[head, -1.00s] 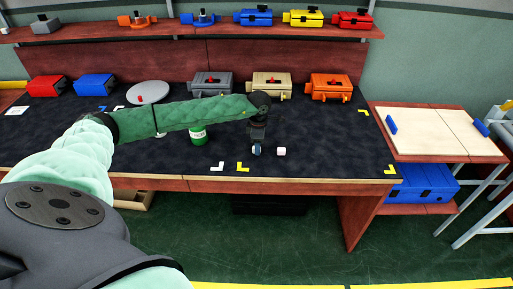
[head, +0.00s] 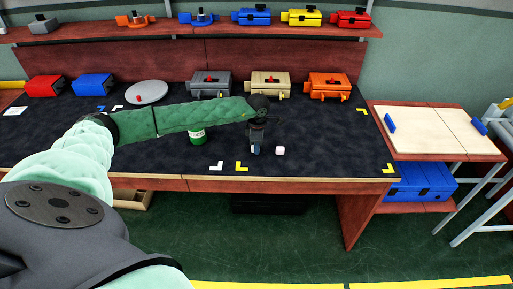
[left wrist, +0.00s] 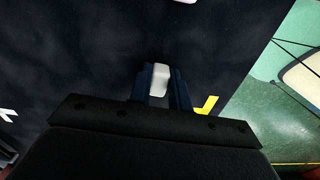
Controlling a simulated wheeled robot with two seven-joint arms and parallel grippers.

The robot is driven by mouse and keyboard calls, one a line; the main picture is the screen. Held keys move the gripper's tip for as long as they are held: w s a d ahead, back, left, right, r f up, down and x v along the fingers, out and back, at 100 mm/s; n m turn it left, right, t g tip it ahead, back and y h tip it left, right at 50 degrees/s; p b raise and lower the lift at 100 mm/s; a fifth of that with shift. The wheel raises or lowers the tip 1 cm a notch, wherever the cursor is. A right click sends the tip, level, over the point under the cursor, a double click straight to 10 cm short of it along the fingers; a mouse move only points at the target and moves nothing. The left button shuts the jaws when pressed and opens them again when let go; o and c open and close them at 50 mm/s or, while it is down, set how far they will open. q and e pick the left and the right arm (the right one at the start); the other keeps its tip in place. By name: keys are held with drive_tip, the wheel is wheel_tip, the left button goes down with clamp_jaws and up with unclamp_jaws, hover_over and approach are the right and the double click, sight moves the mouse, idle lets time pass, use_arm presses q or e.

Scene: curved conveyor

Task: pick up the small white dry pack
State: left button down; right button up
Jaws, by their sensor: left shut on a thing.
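My left gripper (head: 256,149) is over the dark mat on the bench, fingers pointing down. In the left wrist view its two blue-black fingers (left wrist: 160,88) are shut on a small white pack (left wrist: 159,79), which sits between the tips. In the head view the fingers hide most of this pack; only a pale sliver shows. A second small white block (head: 280,150) lies on the mat just right of the gripper, apart from it; a bit of white at the top edge of the left wrist view (left wrist: 185,1) seems to be it. My right gripper is not in view.
A green can (head: 197,135) stands left of the gripper, partly behind my arm. Grey (head: 211,84), beige (head: 270,85) and orange (head: 329,87) toolboxes line the back. The bench's front edge (head: 290,181) is close. The mat to the right is clear.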

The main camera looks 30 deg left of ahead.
use_arm(q)
drive_tip(key=shift+r, duration=0.2)
drive_tip(key=shift+r+b, duration=0.4)
drive_tip(key=shift+r, duration=0.25)
drive_tip(key=shift+s+d+r+b, duration=0.1)
drive_tip(key=shift+d+r+b, duration=0.15)
drive_tip(key=shift+r, duration=0.35)
drive_tip(key=shift+d+r+b, duration=0.15)
drive_tip(key=shift+r+b, duration=0.15)
drive_tip(key=shift+r, duration=0.3)
drive_tip(key=s+d+r+b, duration=0.2)
drive_tip(key=d+r, duration=0.4)
drive_tip(key=d, duration=0.4)
drive_tip(key=shift+s+r+b, duration=0.4)
drive_tip(key=shift+s, duration=0.45)
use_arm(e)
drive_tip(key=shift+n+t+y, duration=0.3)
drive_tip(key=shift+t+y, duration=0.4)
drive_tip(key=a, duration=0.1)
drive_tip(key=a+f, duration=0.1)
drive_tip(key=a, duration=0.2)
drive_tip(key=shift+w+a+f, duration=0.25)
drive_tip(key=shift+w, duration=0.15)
use_arm(q)
drive_tip(key=shift+d, duration=0.15)
